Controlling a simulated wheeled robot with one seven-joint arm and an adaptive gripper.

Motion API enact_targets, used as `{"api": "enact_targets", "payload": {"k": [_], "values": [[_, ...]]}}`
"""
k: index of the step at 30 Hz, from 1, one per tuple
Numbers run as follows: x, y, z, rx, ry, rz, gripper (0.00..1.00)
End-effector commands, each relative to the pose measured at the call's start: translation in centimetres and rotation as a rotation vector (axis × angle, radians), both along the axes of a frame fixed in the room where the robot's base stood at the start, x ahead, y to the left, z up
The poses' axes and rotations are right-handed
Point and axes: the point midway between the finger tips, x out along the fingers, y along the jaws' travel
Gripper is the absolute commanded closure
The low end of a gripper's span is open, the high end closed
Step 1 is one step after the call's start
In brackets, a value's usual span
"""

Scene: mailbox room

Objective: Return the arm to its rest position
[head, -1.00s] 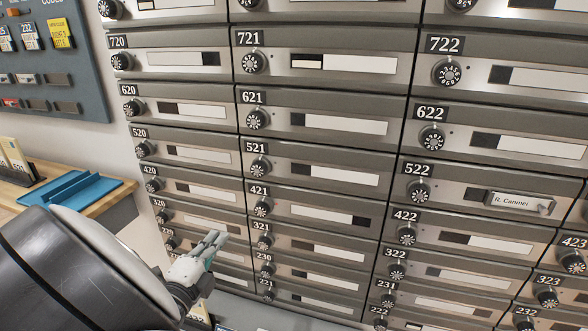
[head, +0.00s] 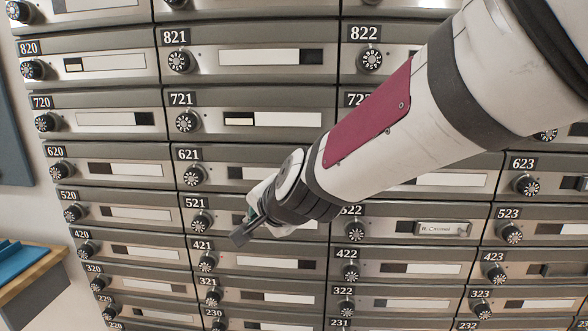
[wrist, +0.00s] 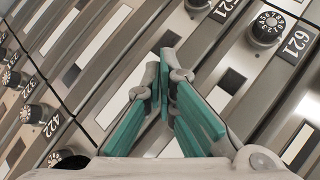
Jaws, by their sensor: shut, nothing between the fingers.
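My gripper (head: 243,236) is in front of the mailbox wall, near the boxes numbered 521 and 421 in the head view. My white arm with a dark red panel reaches in from the upper right and hides parts of boxes 722, 622 and 522. In the wrist view my gripper (wrist: 164,85) has its green-padded fingers drawn together at the tips, with nothing between them. I cannot tell exactly how far the fingertips are from the mailbox fronts.
The mailbox wall (head: 110,170) fills most of the view, with protruding dials (head: 186,122). Box 522 carries a name label (head: 441,228). A wooden counter (head: 35,272) with a blue tray (head: 14,262) stands at the left. A blue-grey board (head: 12,140) hangs above it.

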Motion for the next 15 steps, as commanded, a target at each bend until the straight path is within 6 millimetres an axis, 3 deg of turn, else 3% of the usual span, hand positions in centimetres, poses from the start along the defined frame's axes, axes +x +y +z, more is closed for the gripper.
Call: {"api": "enact_targets", "payload": {"k": [1,6,15], "values": [[-1.3,-2.3,1.3,-0.038,0.0,0.036,1.0],[-7.1,-8.9,2.7,-0.22,0.029,0.188,1.0],[-19.8,-20.3,2.0,-0.589,0.15,0.39,1.0]]}}
